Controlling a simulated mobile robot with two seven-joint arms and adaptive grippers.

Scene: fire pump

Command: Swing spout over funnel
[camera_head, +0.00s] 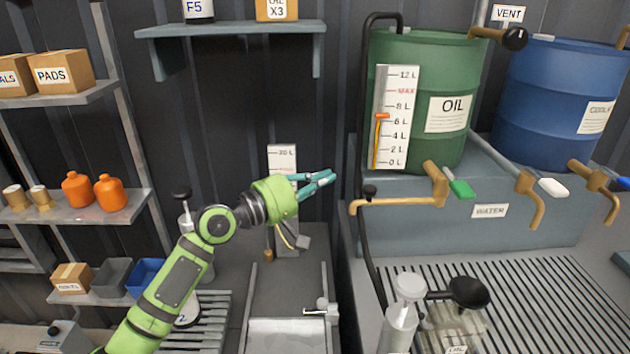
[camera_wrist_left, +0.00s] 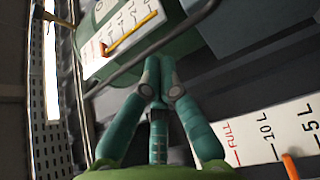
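The brass spout (camera_head: 400,202) reaches left from the tap on the green oil drum (camera_head: 432,60), with a small dark knob near its left end. The tap has a green handle (camera_head: 461,189). A black funnel-like piece (camera_head: 469,291) sits on a clear container below, right of the spout's free end. My left gripper (camera_head: 331,177) is up and to the left of the spout's end, apart from it in the picture. Its teal fingers come together at the tips, with nothing seen between them, also in the left wrist view (camera_wrist_left: 158,68). My right gripper is not in view.
A black hose (camera_head: 366,130) runs down left of the drum. A blue drum (camera_head: 545,100) with another tap stands right. A white level scale (camera_head: 396,118) fronts the oil drum. A grey-white pump bottle (camera_head: 400,320) stands beside the container on the slatted grate (camera_head: 530,300).

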